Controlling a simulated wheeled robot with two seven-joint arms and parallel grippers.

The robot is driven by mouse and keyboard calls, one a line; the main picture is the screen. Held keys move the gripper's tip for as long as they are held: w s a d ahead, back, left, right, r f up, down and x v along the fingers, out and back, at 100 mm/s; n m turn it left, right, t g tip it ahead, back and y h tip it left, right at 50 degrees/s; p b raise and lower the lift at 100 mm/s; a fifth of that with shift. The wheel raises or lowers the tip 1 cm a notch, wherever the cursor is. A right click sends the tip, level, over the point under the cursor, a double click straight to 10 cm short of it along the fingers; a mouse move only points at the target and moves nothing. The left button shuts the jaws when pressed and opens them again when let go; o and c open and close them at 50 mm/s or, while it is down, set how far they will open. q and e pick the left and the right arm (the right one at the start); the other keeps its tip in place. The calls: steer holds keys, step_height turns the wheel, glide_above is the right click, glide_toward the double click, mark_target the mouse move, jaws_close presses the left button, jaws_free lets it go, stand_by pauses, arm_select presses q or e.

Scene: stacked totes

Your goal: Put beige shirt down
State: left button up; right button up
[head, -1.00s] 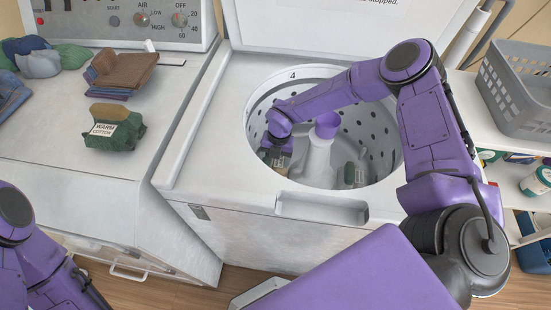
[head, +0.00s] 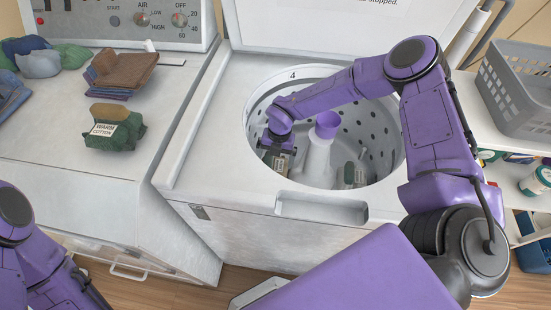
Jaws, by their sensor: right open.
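My right gripper (head: 279,158) is inside the round washer drum (head: 378,118), near its left wall and left of the white agitator (head: 316,160). Its jaws are open. Dark greenish cloth shows around the fingertips, small and partly hidden by the gripper. I cannot make out a separate beige shirt there. Another bit of greenish cloth (head: 350,174) lies in the drum right of the agitator. Only part of my left arm shows at the lower left, and its gripper is out of the frame.
On the machine at left sit a green pile with a brown top and a "WARM COTTON" label (head: 113,129), a brown and blue folded stack (head: 122,70) and several other clothes. A grey basket (head: 517,88) stands at right. The washer lid (head: 345,25) is up.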

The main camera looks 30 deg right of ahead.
mark_target(279, 164)
step_height(279, 164, up, 11)
steer(key=d, duration=0.1)
steer(key=shift+d, duration=0.25)
steer(key=shift+w, duration=0.15)
stand_by(0.3)
